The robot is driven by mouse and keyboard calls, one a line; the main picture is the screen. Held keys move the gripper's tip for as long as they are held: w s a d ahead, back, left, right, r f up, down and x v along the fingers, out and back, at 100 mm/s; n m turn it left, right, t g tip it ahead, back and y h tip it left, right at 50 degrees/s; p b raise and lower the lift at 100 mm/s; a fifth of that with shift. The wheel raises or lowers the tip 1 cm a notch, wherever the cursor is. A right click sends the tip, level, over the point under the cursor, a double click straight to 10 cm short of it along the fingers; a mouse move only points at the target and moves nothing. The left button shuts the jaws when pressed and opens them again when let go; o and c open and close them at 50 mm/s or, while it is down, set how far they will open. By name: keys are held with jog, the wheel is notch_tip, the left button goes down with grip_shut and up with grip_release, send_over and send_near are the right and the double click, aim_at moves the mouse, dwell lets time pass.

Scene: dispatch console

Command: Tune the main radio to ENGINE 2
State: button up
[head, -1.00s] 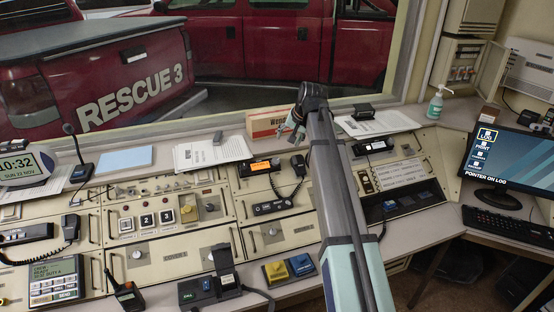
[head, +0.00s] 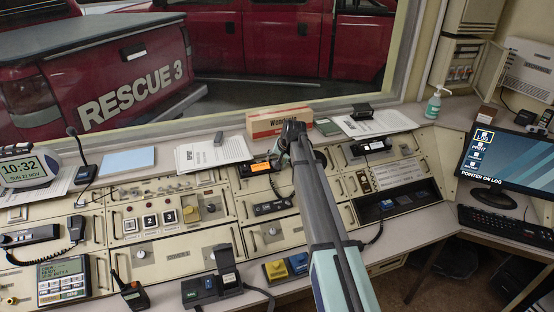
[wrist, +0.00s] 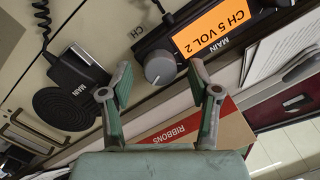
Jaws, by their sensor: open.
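The main radio (head: 246,170) is a dark unit with an orange display (head: 261,167) on the console's upper panel. In the wrist view its display (wrist: 208,35) reads CH 5 VOL 2, with a MAIN label (wrist: 232,46) beside it. A round grey knob (wrist: 159,69) sits by the lettering CH. My gripper (head: 281,162) is over the right end of the radio in the head view. In the wrist view my gripper (wrist: 160,66) is open and empty, its fingertips either side of the knob in the picture. I cannot tell the remaining gap; no contact shows.
The MAIN microphone (wrist: 80,77) and its coiled cord are left of the knob in the wrist view. A RIBBONS box (wrist: 190,130) lies behind the fingers; the box also stands at the window ledge (head: 279,122). Papers (head: 213,153) lie left of it.

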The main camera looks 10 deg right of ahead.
jog(key=shift+w+f, duration=0.1)
jog(key=shift+f, duration=0.1)
jog(key=c, duration=1.2)
jog(key=shift+o, duration=0.2)
jog(key=shift+m+b, duration=0.4)
jog(key=shift+m, duration=0.3)
jog(key=o, duration=1.2)
jog(key=shift+c, duration=0.2)
